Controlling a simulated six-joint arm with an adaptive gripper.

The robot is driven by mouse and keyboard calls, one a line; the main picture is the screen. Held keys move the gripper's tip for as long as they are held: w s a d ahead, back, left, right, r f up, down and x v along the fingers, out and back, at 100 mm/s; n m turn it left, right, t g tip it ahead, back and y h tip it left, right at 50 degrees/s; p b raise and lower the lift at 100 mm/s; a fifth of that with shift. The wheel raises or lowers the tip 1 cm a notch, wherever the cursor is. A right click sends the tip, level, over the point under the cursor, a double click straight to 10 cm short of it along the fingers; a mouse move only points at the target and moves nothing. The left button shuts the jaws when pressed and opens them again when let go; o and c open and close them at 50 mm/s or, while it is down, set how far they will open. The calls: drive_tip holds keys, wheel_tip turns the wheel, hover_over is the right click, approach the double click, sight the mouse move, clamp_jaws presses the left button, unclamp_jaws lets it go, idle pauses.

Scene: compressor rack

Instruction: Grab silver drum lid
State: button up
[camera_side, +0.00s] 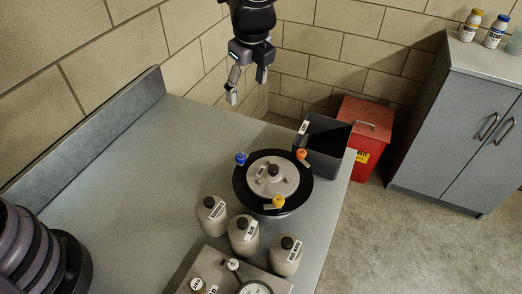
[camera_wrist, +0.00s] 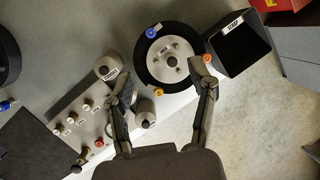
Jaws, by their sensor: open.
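The silver drum lid (camera_side: 272,176) is a round disc with a dark knob at its centre. It sits within a black round drum or rotor (camera_side: 241,192) on the grey bench. Blue, orange and yellow knobs stand around the black rim. My gripper (camera_side: 248,92) hangs in the air above and behind the drum, clear of it, open and empty. In the wrist view the lid (camera_wrist: 166,62) lies beyond my fingertips (camera_wrist: 163,78), with the black ring (camera_wrist: 144,72) around it.
A dark open bin (camera_side: 322,147) stands right of the drum, near the bench edge. Several grey canisters (camera_side: 243,235) and a gauge panel (camera_side: 222,270) stand in front. A red container (camera_side: 364,130) and grey cabinet (camera_side: 462,130) stand to the right.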

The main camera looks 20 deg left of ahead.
drive_tip(key=s+d+f+m, duration=0.2)
drive_tip(key=d+f+m, duration=0.3)
drive_tip(key=d+f, duration=0.35)
hover_over(274, 168)
drive_tip(key=s+d, duration=0.2)
drive_tip(key=shift+y, duration=0.4)
drive_tip(key=f, duration=0.7)
drive_tip(key=shift+w+a+f, duration=0.15)
drive_tip(key=shift+a+f, duration=0.05)
drive_tip(key=shift+x, duration=3.15)
drive_tip(key=shift+w+r, duration=0.1)
drive_tip(key=shift+w, duration=0.05)
drive_tip(key=shift+c, duration=0.2)
clamp_jaws()
